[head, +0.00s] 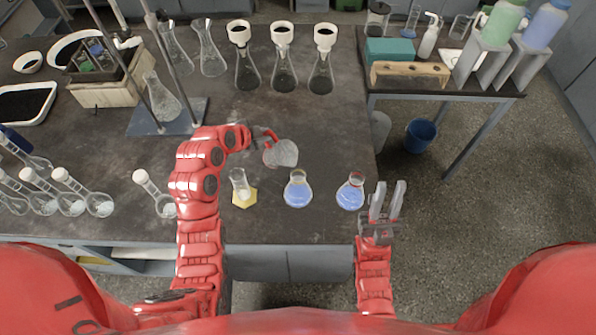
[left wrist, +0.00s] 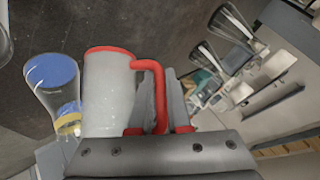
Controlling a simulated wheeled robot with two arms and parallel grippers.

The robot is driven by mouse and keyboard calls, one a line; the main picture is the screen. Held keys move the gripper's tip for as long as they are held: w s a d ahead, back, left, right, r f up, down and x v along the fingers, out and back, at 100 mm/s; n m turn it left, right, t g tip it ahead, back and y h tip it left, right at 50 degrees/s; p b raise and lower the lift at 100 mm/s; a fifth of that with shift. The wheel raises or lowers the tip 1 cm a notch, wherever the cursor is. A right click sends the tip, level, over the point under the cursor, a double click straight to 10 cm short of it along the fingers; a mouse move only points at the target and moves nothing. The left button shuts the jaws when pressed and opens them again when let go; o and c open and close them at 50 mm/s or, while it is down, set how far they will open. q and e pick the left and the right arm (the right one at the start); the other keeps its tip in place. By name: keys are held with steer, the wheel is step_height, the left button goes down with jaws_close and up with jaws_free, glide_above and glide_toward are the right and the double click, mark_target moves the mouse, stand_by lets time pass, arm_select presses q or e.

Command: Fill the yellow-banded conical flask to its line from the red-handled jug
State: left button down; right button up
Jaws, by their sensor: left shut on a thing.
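The red-handled jug (head: 281,153) is off the table in my left gripper (head: 263,134), which is shut on its red handle. It is tipped over toward the front right; in the left wrist view the jug (left wrist: 110,95) looks pale, and I cannot tell its contents. The conical flask with a yellowish neck band (head: 298,190) stands on the table just in front of the jug and holds blue liquid. This flask (left wrist: 55,85) also shows beside the jug in the left wrist view. Its line and any stream are not discernible. My right gripper (head: 390,194) is open and empty.
A red-banded flask with blue liquid (head: 350,195) stands to the right, near my right gripper. A clear cylinder on a yellow foot (head: 241,186) stands to the left. Several round flasks line the left front. A stand (head: 150,117) and flasks with funnels (head: 284,75) are behind.

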arm_select(q)
steer(key=shift+s+d+r+p, duration=0.15)
steer(key=shift+s+r+p, duration=0.05)
steer(key=shift+r+p, duration=0.25)
steer(key=shift+s+d+r+p, duration=0.15)
steer(key=shift+r+p, duration=0.2)
steer(key=shift+r, duration=0.1)
steer(key=shift+r+t, duration=0.2)
steer(key=shift+t, duration=0.2)
stand_by(0.4)
steer(key=shift+s+d+r+m+y+p, duration=0.1)
steer(key=shift+r+m+y+p, duration=0.05)
steer(key=shift+m+y+p, duration=0.2)
steer(key=shift+s+d+r+m+t+y+p, duration=0.2)
steer(key=shift+r+t+p, duration=0.1)
steer(key=shift+r+p, duration=0.2)
steer(key=shift+s+d+r+m+t+y+p, duration=0.15)
steer(key=shift+r+t+p, duration=0.15)
steer(key=shift+r+p, duration=0.15)
stand_by(1.5)
